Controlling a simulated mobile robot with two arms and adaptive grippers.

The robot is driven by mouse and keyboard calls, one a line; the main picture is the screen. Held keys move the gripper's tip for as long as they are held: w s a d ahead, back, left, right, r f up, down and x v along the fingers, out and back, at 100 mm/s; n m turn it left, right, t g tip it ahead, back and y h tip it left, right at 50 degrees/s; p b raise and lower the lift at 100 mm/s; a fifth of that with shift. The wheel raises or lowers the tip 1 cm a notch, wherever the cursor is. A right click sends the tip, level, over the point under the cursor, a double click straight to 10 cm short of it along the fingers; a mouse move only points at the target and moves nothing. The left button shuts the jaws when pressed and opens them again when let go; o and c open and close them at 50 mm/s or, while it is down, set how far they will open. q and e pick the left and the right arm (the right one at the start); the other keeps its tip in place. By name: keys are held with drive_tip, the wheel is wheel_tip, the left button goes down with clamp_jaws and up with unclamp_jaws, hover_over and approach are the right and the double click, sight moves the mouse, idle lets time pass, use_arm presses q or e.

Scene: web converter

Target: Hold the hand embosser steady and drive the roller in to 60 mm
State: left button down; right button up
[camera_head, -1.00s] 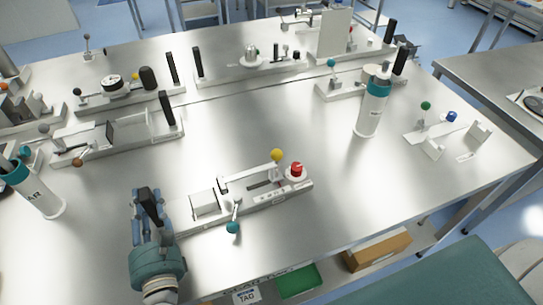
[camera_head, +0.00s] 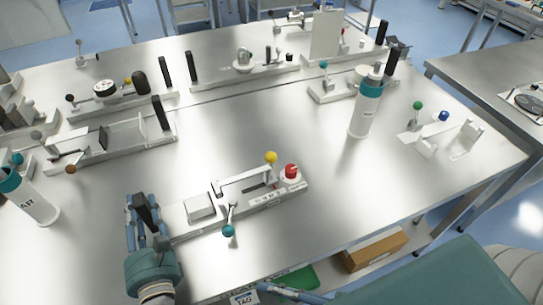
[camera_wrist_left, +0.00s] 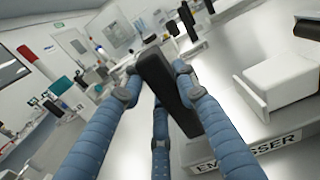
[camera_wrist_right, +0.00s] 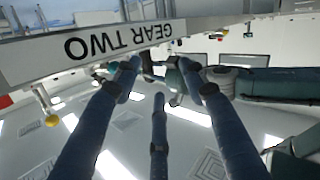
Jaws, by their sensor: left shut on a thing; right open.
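The hand embosser (camera_head: 262,200) is a long pale fixture near the table's front edge, with a yellow-ball lever (camera_head: 271,157), a teal-ball lever (camera_head: 228,231) and a red knob (camera_head: 291,171). Its label also shows in the left wrist view (camera_wrist_left: 250,152). My left gripper (camera_head: 141,208) is shut around the upright black handle (camera_wrist_left: 165,85) at the fixture's left end. My right gripper (camera_wrist_right: 160,72) is open and empty; a blue finger (camera_head: 290,292) shows low at the table's front edge in the head view. I cannot tell which part is the roller.
A "GEAR TWO" label (camera_wrist_right: 120,42) is close to my right fingers, upside down in that view. White bottles with teal bands stand at right (camera_head: 366,105) and left (camera_head: 30,198). Other fixtures line the back. The table middle is clear. A cardboard box (camera_head: 375,249) sits below the tabletop.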

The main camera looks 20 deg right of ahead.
sight(275, 161)
drive_tip(key=w+d+r+m+t+h, duration=0.1)
drive_tip(key=w+d+r, duration=0.1)
drive_tip(key=w, duration=0.1)
drive_tip(key=w+d+r+m+t+h, duration=0.1)
drive_tip(key=w+d+r+m+t, duration=0.1)
drive_tip(key=w, duration=0.2)
drive_tip(key=w+d+r+m+t+h, duration=0.1)
drive_tip(key=w+d+r+h, duration=0.1)
drive_tip(key=w+d, duration=0.1)
drive_tip(key=shift+w+m+t, duration=0.4)
drive_tip(key=shift+w, duration=0.3)
drive_tip(key=w+d+r+m+t+h, duration=0.2)
drive_tip(key=w+d+r+m+h, duration=0.25)
drive_tip(key=d, duration=0.25)
drive_tip(key=x, duration=1.2)
drive_tip(key=shift+w+a+f, duration=0.1)
drive_tip(key=shift+w+f, duration=0.1)
drive_tip(key=shift+w, duration=0.1)
drive_tip(key=shift+n, duration=0.25)
drive_tip(key=shift+c, duration=0.3)
